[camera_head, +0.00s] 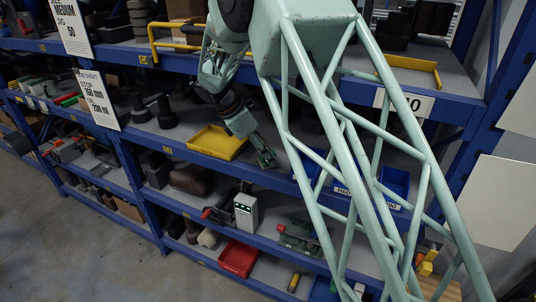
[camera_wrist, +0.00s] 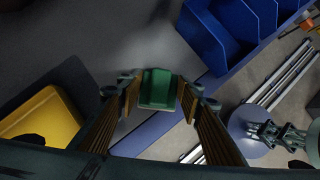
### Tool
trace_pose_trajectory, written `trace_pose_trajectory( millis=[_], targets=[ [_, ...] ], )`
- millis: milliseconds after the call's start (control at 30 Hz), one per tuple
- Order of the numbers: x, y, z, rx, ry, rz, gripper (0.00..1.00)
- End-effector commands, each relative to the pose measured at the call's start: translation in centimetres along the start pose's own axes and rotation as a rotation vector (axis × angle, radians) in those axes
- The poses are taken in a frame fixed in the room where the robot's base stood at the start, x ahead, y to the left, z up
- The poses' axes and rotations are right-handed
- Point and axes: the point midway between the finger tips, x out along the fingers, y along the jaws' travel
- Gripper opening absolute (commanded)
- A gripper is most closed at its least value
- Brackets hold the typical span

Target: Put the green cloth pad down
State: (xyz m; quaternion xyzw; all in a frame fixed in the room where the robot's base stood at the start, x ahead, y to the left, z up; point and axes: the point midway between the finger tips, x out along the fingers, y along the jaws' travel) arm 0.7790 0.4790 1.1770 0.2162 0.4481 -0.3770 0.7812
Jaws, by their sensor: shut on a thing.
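The green cloth pad (camera_wrist: 157,90) is between the two fingers of my gripper (camera_wrist: 160,86) in the wrist view, and the gripper is shut on it. In the wrist view the pad appears over the grey shelf surface, close to the blue front edge. I cannot tell whether it touches the shelf. In the head view my gripper (camera_head: 265,156) is at the middle shelf, just right of a yellow tray; the pad is too small to make out clearly there.
The yellow tray (camera_head: 217,142) is on the left of the gripper, also in the wrist view (camera_wrist: 42,122). Blue bins (camera_wrist: 228,32) stand to the right. Grey shelf (camera_wrist: 110,40) between them looks bare. The blue shelf edge (camera_wrist: 150,133) drops to the floor.

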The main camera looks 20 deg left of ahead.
Motion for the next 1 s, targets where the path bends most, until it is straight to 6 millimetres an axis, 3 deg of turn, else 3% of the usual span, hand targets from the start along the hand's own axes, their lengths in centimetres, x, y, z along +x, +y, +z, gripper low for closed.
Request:
trace_pose_trajectory(
  millis=[67, 100, 233, 667, 1000],
  targets=[
    [0.2, 0.0, -0.1, 0.0, 0.0, 0.0, 0.21],
    [0.2, 0.0, -0.1, 0.0, 0.0, 0.0, 0.35],
    [0.1, 0.0, -0.1, 0.0, 0.0, 0.0, 0.47],
    [-0.1, 0.0, 0.1, 0.0, 0.0, 0.0, 0.47],
    [-2.8, 0.1, 0.0, 0.001, 0.001, 0.002, 0.47]
  ],
)
